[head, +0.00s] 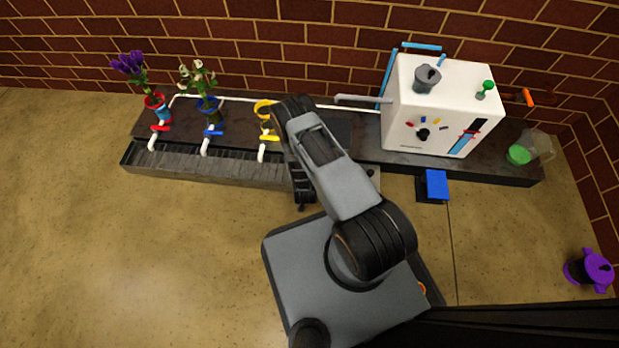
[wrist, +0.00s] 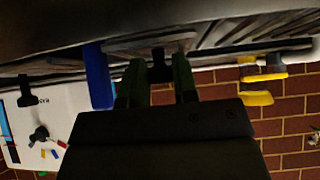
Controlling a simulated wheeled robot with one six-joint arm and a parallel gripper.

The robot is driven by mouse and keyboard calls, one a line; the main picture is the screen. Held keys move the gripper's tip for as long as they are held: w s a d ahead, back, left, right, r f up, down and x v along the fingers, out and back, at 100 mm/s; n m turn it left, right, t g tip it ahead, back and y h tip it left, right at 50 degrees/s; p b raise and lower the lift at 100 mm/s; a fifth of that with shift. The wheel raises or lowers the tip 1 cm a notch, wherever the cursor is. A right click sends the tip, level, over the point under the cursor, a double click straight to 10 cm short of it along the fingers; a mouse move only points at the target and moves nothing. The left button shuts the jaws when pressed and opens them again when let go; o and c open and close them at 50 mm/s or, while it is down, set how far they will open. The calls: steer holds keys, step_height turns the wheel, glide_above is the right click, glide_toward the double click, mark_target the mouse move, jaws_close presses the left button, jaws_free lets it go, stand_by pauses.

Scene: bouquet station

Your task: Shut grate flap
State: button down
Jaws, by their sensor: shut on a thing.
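The grate (head: 205,168) is a long slatted grey strip along the front of the dark bench. Its slats also show in the wrist view (wrist: 245,30). The grate flap (wrist: 140,43) is a plain grey panel beside the slats in the wrist view, with a small black handle (wrist: 160,68). My gripper (wrist: 157,82) has one finger on each side of this handle and is shut on it. In the head view my arm hides most of the flap and the gripper (head: 303,203). How far the flap is tilted I cannot tell.
Red, blue and yellow taps (head: 268,140) stand along the grate, with potted flowers behind. A white machine (head: 435,105) is on the right of the bench. A blue pedal (head: 437,185) sticks out below it, close to my gripper in the wrist view (wrist: 98,75). The floor at left is clear.

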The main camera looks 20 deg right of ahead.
steer(key=shift+a+f+t+b, duration=0.15)
steer(key=shift+f+t+b, duration=0.15)
steer(key=shift+f+b, duration=0.1)
steer(key=shift+s+f+h, duration=0.1)
steer(key=shift+f+h, duration=0.05)
steer(key=shift+h, duration=0.15)
